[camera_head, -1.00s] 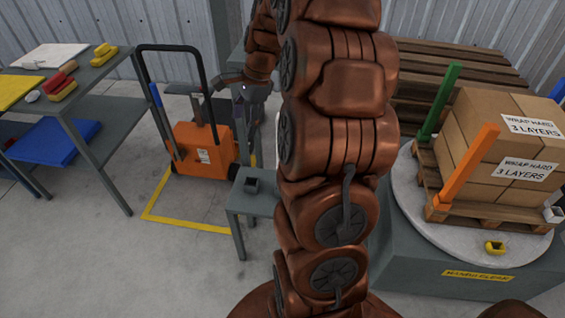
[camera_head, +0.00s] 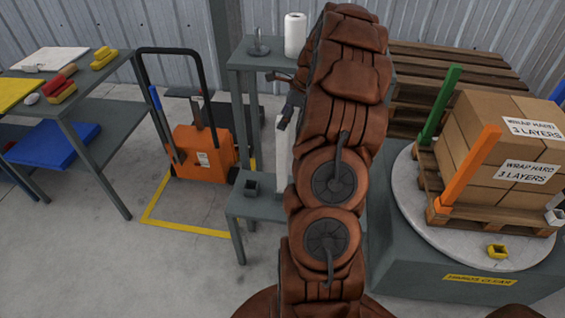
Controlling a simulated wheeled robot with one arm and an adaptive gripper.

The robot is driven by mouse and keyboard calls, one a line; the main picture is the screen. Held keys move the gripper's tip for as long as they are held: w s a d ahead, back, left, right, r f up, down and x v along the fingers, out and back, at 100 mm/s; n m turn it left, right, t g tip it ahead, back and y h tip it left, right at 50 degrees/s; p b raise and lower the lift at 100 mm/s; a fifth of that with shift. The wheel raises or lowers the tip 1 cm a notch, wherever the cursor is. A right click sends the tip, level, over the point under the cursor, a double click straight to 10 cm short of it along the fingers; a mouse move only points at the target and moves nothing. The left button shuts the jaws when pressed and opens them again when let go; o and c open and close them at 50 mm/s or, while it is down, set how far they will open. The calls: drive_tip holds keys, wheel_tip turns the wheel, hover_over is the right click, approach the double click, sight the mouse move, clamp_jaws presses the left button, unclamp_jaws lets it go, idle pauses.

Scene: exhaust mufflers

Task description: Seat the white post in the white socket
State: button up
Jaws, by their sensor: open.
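The white post (camera_head: 283,158) stands upright at the grey stand, left of my arm; its lower end is by the stand's low shelf and part of it is hidden by my arm. My gripper (camera_head: 284,104) is at the post's upper part, mostly hidden behind my arm. Its dark fingers are open; I cannot tell whether they touch the post. The white socket (camera_head: 555,216) is at the right edge of the view, at the near right corner of the loaded pallet, and shows no post in it.
A green post (camera_head: 439,105) and an orange post (camera_head: 470,168) stand at other pallet corners beside stacked cartons (camera_head: 495,150). A yellow socket (camera_head: 497,251) lies on the round turntable (camera_head: 430,222). A paper roll (camera_head: 294,35) tops the grey stand (camera_head: 250,57). An orange pallet truck (camera_head: 203,150) stands left.

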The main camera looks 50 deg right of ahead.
sight(282, 138)
drive_tip(key=shift+a+f, duration=0.25)
drive_tip(key=shift+f, duration=0.1)
drive_tip(key=p+x, duration=0.1)
drive_tip(key=x, duration=0.3)
drive_tip(key=shift+s, duration=0.1)
drive_tip(key=shift+c, duration=0.3)
clamp_jaws()
